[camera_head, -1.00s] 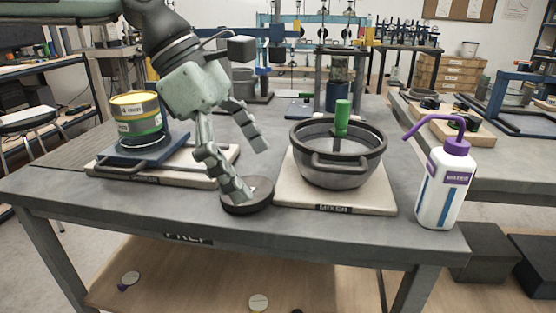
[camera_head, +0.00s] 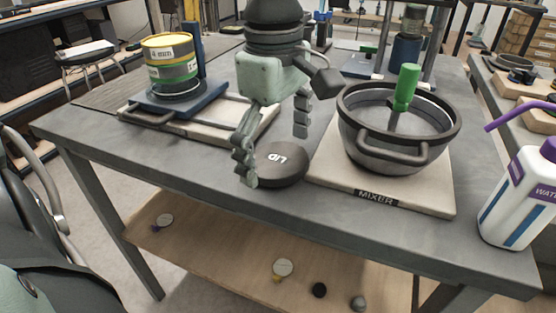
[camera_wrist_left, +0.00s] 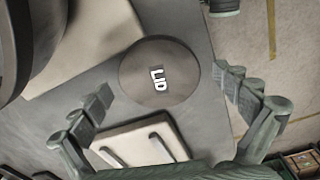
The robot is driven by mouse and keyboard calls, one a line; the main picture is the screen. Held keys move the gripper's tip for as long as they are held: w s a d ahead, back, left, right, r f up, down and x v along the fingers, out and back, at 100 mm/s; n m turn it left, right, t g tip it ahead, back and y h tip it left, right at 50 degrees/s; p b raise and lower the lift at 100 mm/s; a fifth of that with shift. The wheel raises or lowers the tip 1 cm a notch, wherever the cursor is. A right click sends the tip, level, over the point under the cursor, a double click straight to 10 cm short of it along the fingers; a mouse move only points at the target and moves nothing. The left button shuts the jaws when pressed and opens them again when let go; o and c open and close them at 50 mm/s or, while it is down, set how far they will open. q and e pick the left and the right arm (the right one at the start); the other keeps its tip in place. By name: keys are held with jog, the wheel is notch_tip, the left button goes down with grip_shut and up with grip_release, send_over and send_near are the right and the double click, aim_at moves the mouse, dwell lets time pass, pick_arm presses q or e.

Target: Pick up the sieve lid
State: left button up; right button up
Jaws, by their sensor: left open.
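The sieve lid (camera_head: 283,167) is a dark round disc marked LID, lying flat on the grey table near its front edge. It also shows in the left wrist view (camera_wrist_left: 178,68), between the fingers. My left gripper (camera_head: 272,155) is open and empty at the lid, pointing down. In the head view one finger is at the lid's left side and the other is behind it. In the wrist view the fingers (camera_wrist_left: 163,84) stand apart on either side of the lid. I cannot tell whether a finger touches it. My right gripper is not in view.
The mixer bowl (camera_head: 398,157) with a green-handled tool (camera_head: 406,88) stands on a pale board (camera_head: 340,178) right of the lid. A labelled can (camera_head: 171,62) stands on a blue stand at left. A white water bottle (camera_head: 520,205) is at far right. The table front is clear.

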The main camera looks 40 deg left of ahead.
pick_arm(q)
jog(key=shift+f, duration=0.15)
jog(key=c, duration=1.3)
